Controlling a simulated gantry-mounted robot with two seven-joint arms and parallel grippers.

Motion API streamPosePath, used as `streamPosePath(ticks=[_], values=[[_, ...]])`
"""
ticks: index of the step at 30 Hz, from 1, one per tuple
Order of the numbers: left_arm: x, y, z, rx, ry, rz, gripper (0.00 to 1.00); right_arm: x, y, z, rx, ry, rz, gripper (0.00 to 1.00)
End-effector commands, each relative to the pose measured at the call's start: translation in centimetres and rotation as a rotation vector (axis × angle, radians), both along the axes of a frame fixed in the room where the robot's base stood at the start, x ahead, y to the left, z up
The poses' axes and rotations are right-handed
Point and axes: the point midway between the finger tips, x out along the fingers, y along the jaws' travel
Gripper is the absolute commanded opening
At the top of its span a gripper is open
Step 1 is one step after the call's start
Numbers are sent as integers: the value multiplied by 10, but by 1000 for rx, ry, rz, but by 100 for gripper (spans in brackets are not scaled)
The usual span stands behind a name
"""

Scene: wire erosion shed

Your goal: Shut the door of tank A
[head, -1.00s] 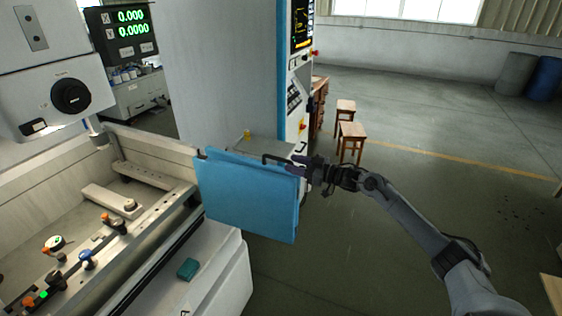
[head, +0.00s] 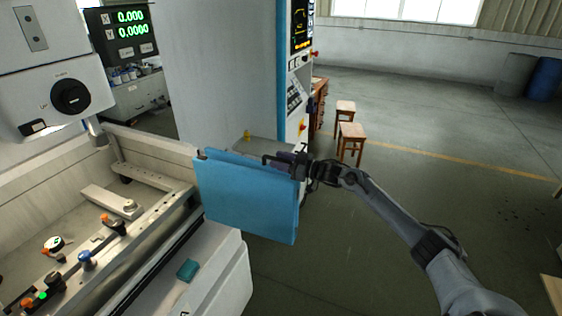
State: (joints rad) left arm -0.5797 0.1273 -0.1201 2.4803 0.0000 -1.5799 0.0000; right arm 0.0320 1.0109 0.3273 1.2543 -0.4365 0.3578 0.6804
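The blue tank door (head: 247,200) stands swung open at the right end of the tank (head: 52,160), its hinge side near the tank wall. A dark handle (head: 270,158) is at the door's upper right edge. My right gripper (head: 292,160) is at this handle, with its arm coming in from the lower right. Its fingers overlap the handle, and I cannot see clearly whether they are closed on it. My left gripper is out of view. No letter marking the tank shows clearly.
Inside the tank are clamps and knobs on a rail (head: 135,215). A teal block (head: 187,269) lies on the ledge in front of the tank. A machine cabinet with a control panel (head: 296,95) stands behind the door. Wooden stools (head: 351,133) stand beyond, on open floor.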

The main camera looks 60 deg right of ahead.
Motion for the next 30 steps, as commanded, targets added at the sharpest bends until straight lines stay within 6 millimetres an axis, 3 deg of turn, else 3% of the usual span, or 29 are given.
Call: streamPosePath(ticks=[1, 8, 20, 26, 30], values=[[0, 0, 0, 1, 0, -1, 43, 0, 0, 0, 0, 0, 0, 35], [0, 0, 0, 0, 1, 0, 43, 0, 0, 0, 0, 0, 0, 0], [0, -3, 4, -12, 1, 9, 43, -1, 3, 1, 1, 0, -8, 0], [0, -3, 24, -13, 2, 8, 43, -2, 22, 5, 4, -2, -52, 0], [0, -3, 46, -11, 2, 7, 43, -3, 46, 8, 7, -1, -118, 0]])
